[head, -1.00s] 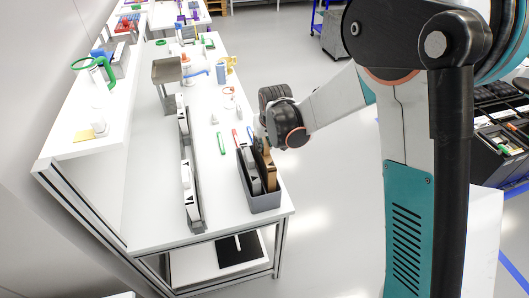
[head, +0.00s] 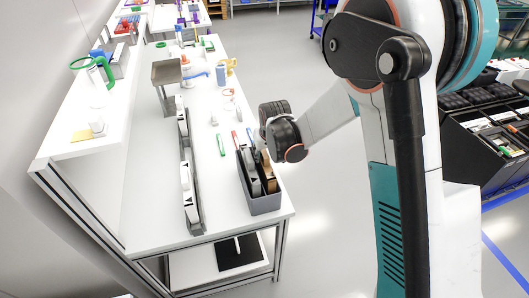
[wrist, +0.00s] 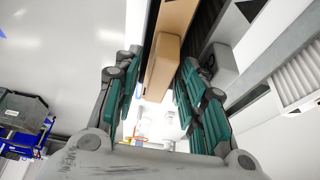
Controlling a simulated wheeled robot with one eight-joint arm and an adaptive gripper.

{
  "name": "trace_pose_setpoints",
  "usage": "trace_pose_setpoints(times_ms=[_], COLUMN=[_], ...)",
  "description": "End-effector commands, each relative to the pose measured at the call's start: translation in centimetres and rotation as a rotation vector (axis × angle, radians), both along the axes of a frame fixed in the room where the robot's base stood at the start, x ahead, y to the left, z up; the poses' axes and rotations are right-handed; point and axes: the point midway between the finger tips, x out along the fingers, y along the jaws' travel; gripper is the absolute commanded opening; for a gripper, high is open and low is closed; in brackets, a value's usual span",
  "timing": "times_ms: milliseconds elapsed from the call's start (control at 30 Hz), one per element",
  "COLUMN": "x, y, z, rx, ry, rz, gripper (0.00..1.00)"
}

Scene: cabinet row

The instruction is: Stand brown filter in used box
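The brown filter (head: 268,179) stands upright at the right side of the grey used box (head: 264,205), its lower part hidden by the box wall. The used box sits at the front right corner of the white bench. Lighter grey and white filters (head: 248,165) stand beside it in the same box. My gripper (head: 262,150) is just above the far end of the box, at the brown filter's top; its fingertips are hard to see there. In the wrist view the teal-padded fingers (wrist: 158,90) are open, one on each side of the brown filter (wrist: 163,62), with narrow gaps.
A long grey rack (head: 188,175) with white filters runs along the bench, left of the box. A green marker (head: 221,145) and a red one (head: 235,139) lie near the box. A raised metal tray (head: 166,74) stands farther back.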

Motion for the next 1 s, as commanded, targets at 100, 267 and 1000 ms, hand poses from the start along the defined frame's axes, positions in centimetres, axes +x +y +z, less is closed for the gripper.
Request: trace_pose_setpoints(times_ms=[100, 267, 1000], x=[0.0, 0.0, -4.1], y=[0.0, 0.0, -1.2], z=[0.0, 0.2, 10.8], rx=[0.000, 0.000, 0.000], ry=[0.000, 0.000, 0.000], rz=[0.000, 0.000, 0.000], gripper=[0.38, 0.38, 0.38])
